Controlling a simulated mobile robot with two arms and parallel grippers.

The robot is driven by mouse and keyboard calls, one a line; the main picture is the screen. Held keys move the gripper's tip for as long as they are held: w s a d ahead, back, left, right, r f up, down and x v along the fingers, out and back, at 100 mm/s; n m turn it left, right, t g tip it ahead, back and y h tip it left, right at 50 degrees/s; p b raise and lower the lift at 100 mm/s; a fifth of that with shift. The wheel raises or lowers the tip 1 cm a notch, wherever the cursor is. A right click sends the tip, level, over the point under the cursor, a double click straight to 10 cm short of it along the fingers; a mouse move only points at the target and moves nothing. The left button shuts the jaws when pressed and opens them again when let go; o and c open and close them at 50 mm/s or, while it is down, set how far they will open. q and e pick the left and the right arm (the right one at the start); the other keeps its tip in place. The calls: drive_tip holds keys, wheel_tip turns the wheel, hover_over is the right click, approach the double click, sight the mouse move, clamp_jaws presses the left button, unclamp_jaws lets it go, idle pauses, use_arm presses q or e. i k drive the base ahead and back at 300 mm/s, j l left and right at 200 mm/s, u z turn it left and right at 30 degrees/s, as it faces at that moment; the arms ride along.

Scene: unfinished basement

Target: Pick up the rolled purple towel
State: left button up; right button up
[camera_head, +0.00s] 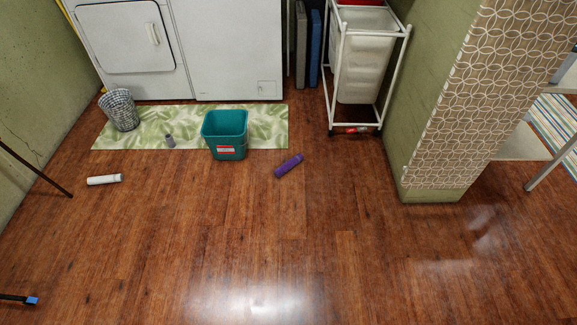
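The rolled purple towel (289,166) lies on the wooden floor in the middle of the view. It is slanted, its right end farther back, just right of a teal bin (225,134) and apart from it. Nothing covers the towel. Neither of my grippers shows in this view.
The teal bin, a wire basket (120,110) and a small grey item (170,141) stand on a green leaf-patterned mat (268,126). A white roll (104,180) lies at left. A white cart (336,60) and patterned partition (475,110) stand right.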

sight(293, 161)
drive_tip(key=i+z, duration=0.1)
drive_tip(key=z, duration=0.75)
drive_tip(key=i+j+z, duration=0.3)
drive_tip(key=j+z, duration=0.25)
drive_tip(key=i+j+z, duration=0.1)
drive_tip(key=j+z, duration=0.2)
drive_tip(key=j, duration=0.15)
drive_tip(key=i+j+z, duration=0.1)
drive_tip(key=j+z, duration=0.2)
drive_tip(key=j, duration=0.1)
